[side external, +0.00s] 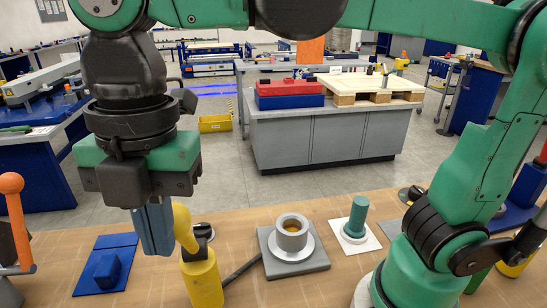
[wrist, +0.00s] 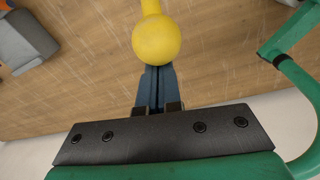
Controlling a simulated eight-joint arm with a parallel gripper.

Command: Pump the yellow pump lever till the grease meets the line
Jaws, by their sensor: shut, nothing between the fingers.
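The yellow pump (side external: 202,282) stands on the wooden bench at the front. Its yellow lever (side external: 183,226) rises from the top and leans left, with a rounded end. My gripper (side external: 157,250) points down with its blue fingers shut and empty, just left of the lever. In the wrist view the lever's round yellow knob (wrist: 157,40) lies just beyond the tips of my shut fingers (wrist: 155,70). Whether they touch I cannot tell. A grey cup (side external: 291,233) with yellowish material inside stands on a grey plate right of the pump. I cannot make out a line in it.
A dark hose (side external: 242,269) runs between pump and plate. A blue block (side external: 107,269) on a blue plate lies left of my gripper. An orange-knobbed lever (side external: 13,186) stands at far left. A green cylinder (side external: 357,216) on a white plate stands right of the cup.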

